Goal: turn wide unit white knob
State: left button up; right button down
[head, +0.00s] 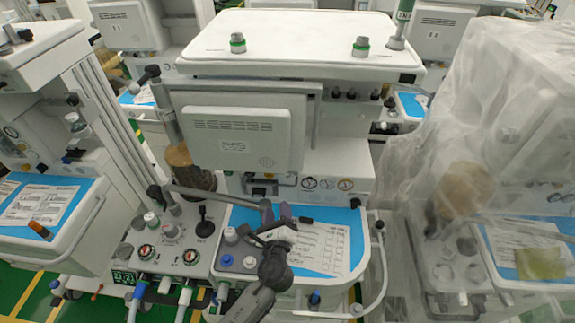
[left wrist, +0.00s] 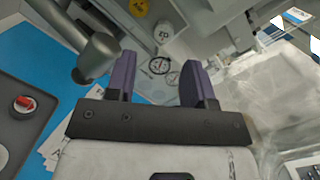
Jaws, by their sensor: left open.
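The wide unit (head: 300,45) is the broad white cart in the middle of the head view. White knobs (head: 230,234) and (head: 249,262) stand on its lower left panel, beside a blue knob (head: 226,260). My left gripper (head: 276,212) is over the blue work surface, right of these knobs and apart from them. Its purple fingers are open, with nothing between them. In the left wrist view a pale round knob-like part (left wrist: 163,33) lies beyond the open fingers (left wrist: 158,80); I cannot tell which knob it is. My right gripper is not in view.
A paper sheet (head: 322,248) lies on the blue work surface below my gripper. A grey bar (head: 212,195) runs close to the gripper's left. A plastic-draped cart (head: 490,130) stands at the right, another cart (head: 50,130) at the left. A curved rail (head: 384,270) edges the work surface.

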aim_at(288, 177)
pick_arm(q)
jog(key=shift+g+h, duration=0.3)
jog(key=shift+h, duration=0.5)
jog(key=w+d+b, duration=0.1)
jog(key=w, duration=0.3)
jog(key=w+d+f+b, duration=0.1)
jog(key=w, duration=0.3)
jog(key=w+b, duration=0.1)
jog(key=w, duration=0.3)
jog(key=shift+d+f, duration=0.2)
jog(key=shift+d, duration=0.2)
jog(key=shift+w+r+b, duration=0.1)
jog(key=shift+w+b, duration=0.2)
jog(key=shift+w, duration=0.55)
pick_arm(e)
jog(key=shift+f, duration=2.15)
pick_arm(q)
jog(key=c, duration=0.6)
jog(key=shift+n+b, duration=0.6)
jog(key=shift+b, duration=0.05)
jog(key=shift+c, duration=0.3)
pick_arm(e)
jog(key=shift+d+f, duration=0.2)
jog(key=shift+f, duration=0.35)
